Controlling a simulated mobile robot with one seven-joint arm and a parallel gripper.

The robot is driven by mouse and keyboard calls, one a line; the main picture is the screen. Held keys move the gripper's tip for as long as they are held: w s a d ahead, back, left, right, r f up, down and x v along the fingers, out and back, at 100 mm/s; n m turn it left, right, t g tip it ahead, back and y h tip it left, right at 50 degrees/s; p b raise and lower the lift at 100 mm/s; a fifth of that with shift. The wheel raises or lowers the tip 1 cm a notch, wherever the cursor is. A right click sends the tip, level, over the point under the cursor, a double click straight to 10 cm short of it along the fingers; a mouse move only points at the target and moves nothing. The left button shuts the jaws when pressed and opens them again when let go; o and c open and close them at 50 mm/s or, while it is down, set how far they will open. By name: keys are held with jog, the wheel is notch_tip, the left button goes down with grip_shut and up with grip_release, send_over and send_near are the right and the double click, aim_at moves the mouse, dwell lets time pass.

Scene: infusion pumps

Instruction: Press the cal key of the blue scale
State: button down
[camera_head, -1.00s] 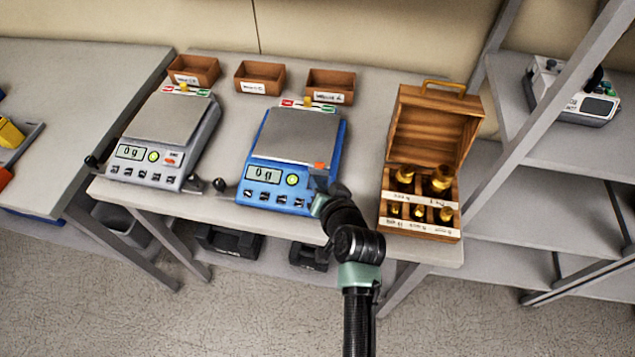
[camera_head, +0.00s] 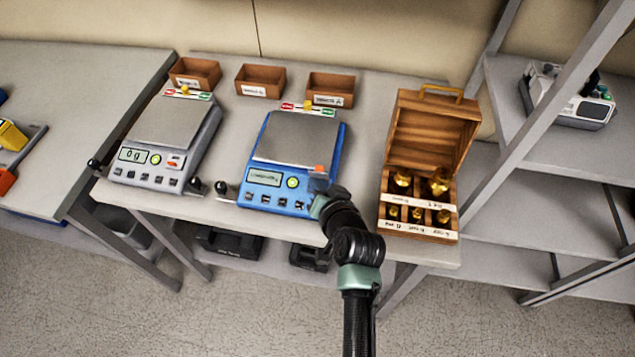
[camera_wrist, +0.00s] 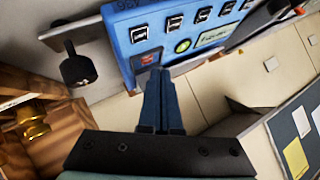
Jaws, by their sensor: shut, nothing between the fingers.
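The blue scale (camera_head: 278,192) stands on the table with a grey pan (camera_head: 299,138). Its display (camera_head: 264,177) carries a line of small text that I cannot read clearly. A round green-yellow button (camera_head: 293,182) and a row of dark keys sit on its front panel. An orange-red key is at the panel's right end; in the wrist view this key (camera_wrist: 148,58) lies right at my fingertips. My gripper (camera_wrist: 159,72) is shut and empty, pointing at that key. I cannot tell if they touch. The key's label is unreadable, and my arm hides part of that corner in the head view.
A grey scale (camera_head: 160,150) reading 0 g stands at left. An open wooden box (camera_head: 384,190) of brass weights stands close at right. Several brown bins (camera_head: 260,79) line the back. A black knob (camera_wrist: 78,70) shows beside the scale in the wrist view.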

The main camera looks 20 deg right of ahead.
jog(key=r+p, duration=0.3)
jog(key=s+r+p, duration=0.1)
jog(key=r+p, duration=0.1)
jog(key=shift+a, duration=0.35)
jog(key=shift+f, duration=0.1)
dwell(0.7)
